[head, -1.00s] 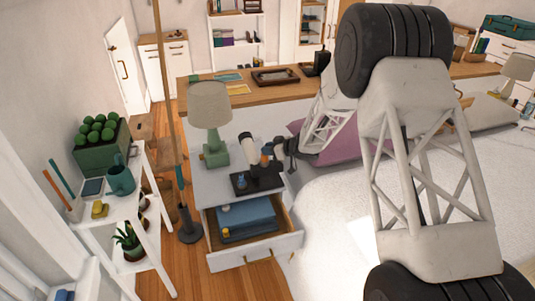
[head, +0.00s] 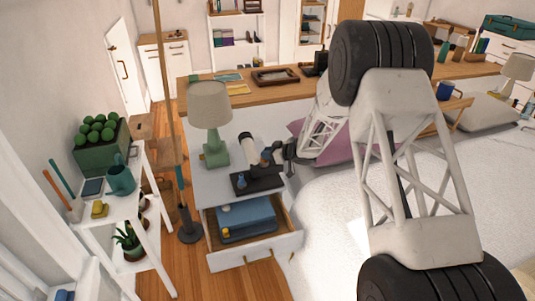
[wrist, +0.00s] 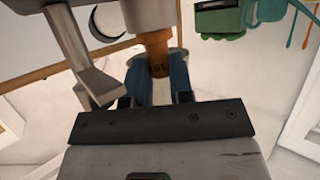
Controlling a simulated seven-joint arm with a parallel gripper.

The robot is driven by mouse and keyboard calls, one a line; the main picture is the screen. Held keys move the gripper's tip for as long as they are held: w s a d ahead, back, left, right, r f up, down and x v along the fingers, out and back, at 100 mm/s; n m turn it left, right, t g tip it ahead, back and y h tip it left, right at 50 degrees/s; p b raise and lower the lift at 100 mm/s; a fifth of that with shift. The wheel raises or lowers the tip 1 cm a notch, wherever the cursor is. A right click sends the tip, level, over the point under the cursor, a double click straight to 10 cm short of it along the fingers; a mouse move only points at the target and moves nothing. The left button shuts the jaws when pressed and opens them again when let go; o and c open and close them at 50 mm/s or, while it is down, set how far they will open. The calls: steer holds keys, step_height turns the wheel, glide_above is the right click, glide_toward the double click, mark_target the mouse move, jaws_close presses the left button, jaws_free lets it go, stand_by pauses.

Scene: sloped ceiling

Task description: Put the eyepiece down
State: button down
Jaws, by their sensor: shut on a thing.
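The eyepiece (wrist: 156,48) is an orange-brown cylinder with small dark marks, in the upper middle of the wrist view. My gripper (wrist: 159,72) is shut on it, with a blue finger on each side. In the head view my gripper (head: 268,158) is above the right part of the pale nightstand (head: 212,183), close over a dark tray or base (head: 262,184). The eyepiece is too small and covered to make out clearly there. I cannot tell whether it touches anything below.
A small blue item (head: 241,181) is on the dark base. A green lamp (head: 214,150) stands behind left. The nightstand's drawer (head: 255,250) is open, with a blue box (head: 246,214) inside. The bed (head: 330,215) lies to the right, a plant shelf (head: 110,205) to the left.

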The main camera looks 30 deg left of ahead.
steer(key=shift+f, duration=0.1)
steer(key=c, duration=1)
jaws_free()
steer(key=v, duration=0.8)
steer(key=shift+a, duration=0.1)
